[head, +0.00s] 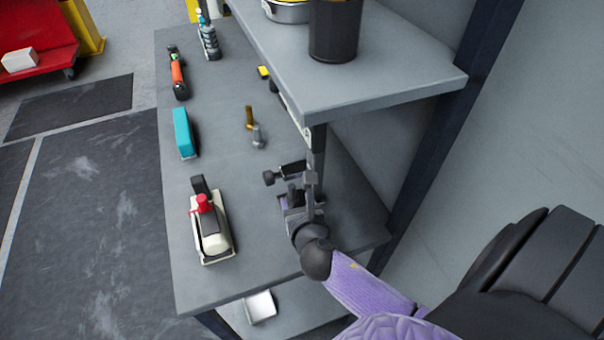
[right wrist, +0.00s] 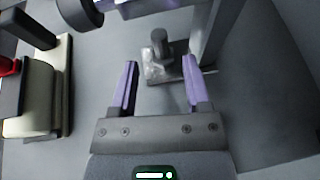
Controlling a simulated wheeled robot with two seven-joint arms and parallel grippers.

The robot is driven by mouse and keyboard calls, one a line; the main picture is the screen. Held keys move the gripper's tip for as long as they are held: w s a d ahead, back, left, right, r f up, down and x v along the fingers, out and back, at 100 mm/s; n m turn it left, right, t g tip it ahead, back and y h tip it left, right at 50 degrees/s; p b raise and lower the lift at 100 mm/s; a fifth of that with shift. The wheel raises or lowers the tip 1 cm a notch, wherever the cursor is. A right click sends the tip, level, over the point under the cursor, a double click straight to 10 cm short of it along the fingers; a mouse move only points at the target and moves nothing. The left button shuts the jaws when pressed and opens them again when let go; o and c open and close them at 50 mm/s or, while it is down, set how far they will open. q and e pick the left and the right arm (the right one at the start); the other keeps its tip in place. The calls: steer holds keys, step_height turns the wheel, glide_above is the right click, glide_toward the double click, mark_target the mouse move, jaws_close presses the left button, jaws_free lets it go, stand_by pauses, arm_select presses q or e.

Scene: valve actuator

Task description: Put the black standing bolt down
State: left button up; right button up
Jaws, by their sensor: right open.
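A dark bolt-like piece (right wrist: 160,42) stands upright in the right wrist view, with a shiny grey base below it; I take it to be the black standing bolt. It is just ahead of the gap between my fingers, and neither finger seems to grip it. My right gripper (right wrist: 160,88) is open, with its purple fingers apart and nothing held between them. In the head view, my right gripper (head: 292,200) is low over the right side of the grey table, beside the shelf post. It partly hides the bolt there. My left gripper is not in view.
A cream tool with a red knob (head: 204,205) is left. A gold bolt (head: 249,115) and a grey bolt (head: 258,138) stand farther back. The upper shelf (head: 420,84) overhangs the right.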

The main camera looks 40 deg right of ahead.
steer(key=v, duration=0.4)
steer(key=shift+s+a+r+p, duration=0.15)
steer(key=shift+s+p, duration=0.2)
stand_by(0.5)
